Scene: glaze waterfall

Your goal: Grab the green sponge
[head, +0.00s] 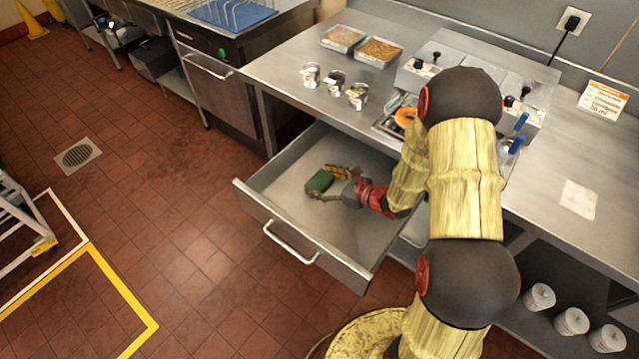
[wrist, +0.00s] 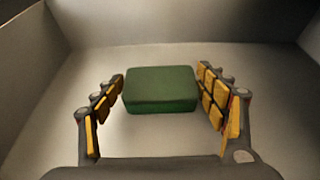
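The green sponge (head: 320,182) lies on the floor of the open drawer (head: 283,232) under the counter. In the wrist view the sponge (wrist: 161,89) is a plain green block in the middle of the picture. My gripper (head: 334,182) is down inside the drawer at the sponge. A gap shows between each finger and the sponge. The underside of the sponge is hidden.
The drawer walls rise around my gripper, with the steel counter (head: 285,75) above and behind. Several small metal cans (head: 335,82) and a fryer (head: 425,65) stand on the counter. Inside the drawer only the sponge shows.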

